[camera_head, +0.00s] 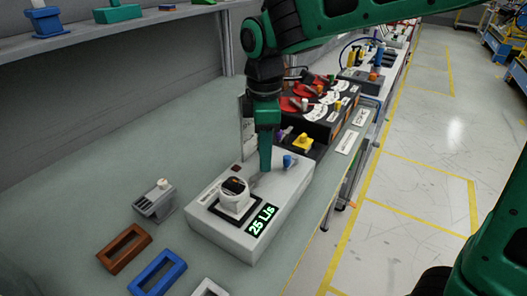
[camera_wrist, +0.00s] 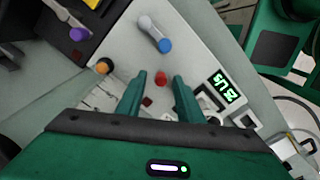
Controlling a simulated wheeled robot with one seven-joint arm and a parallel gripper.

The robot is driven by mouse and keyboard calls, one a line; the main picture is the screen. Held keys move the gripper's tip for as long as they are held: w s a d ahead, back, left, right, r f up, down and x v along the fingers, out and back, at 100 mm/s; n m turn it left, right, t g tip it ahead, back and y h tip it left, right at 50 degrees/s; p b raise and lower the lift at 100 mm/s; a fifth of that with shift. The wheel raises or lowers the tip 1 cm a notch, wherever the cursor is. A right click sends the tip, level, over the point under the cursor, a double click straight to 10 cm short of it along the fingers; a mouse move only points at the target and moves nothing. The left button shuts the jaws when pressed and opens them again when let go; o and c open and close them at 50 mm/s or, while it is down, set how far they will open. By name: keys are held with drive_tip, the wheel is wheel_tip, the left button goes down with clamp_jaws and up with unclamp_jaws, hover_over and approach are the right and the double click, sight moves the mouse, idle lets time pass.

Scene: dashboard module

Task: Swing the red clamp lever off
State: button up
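A red round knob (camera_wrist: 161,78) shows in the wrist view on the white module. It sits between and just beyond my fingertips; whether they touch it, I cannot tell. It looks like the end of the red clamp lever, whose arm I cannot make out. My green gripper (camera_wrist: 159,79) is open, with a gap between its fingers. In the head view my gripper (camera_head: 265,168) points down at the back part of the white module (camera_head: 215,237) and hides the red knob. A grey lever with a blue knob (camera_wrist: 165,45) lies on the module; the blue knob (camera_head: 288,160) stands right of my gripper.
The module carries a white round dial (camera_head: 235,197) and a lit "25 L/s" display (camera_head: 262,220). An orange knob (camera_wrist: 102,67) is left of my fingers. A black module (camera_head: 318,110) stands behind. Brown (camera_head: 124,248) and blue (camera_head: 158,272) frames lie at front left.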

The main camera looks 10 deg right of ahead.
sight(270, 192)
clamp_jaws()
drive_tip(key=shift+d+m, duration=0.15)
drive_tip(key=shift+m, duration=0.15)
drive_tip(key=m, duration=0.1)
drive_tip(key=s+d+m, duration=0.1)
drive_tip(key=m, duration=0.1)
drive_tip(key=shift+m, duration=0.3)
drive_tip(key=m, duration=0.1)
drive_tip(key=s+m, duration=0.1)
drive_tip(key=m, duration=0.2)
drive_tip(key=shift+s+d, duration=0.3)
drive_tip(key=shift+s, duration=0.05)
drive_tip(key=m, duration=0.1)
drive_tip(key=s+m, duration=0.1)
drive_tip(key=m, duration=0.3)
drive_tip(key=shift+s, duration=0.4)
drive_tip(key=shift+s+a+m, duration=0.3)
drive_tip(key=shift+s+m, duration=0.15)
drive_tip(key=shift+m, duration=0.75)
drive_tip(key=shift+s+a+m, duration=0.25)
drive_tip(key=shift+s+m, duration=0.2)
drive_tip(key=shift+m, duration=0.75)
drive_tip(key=shift+a, duration=0.1)
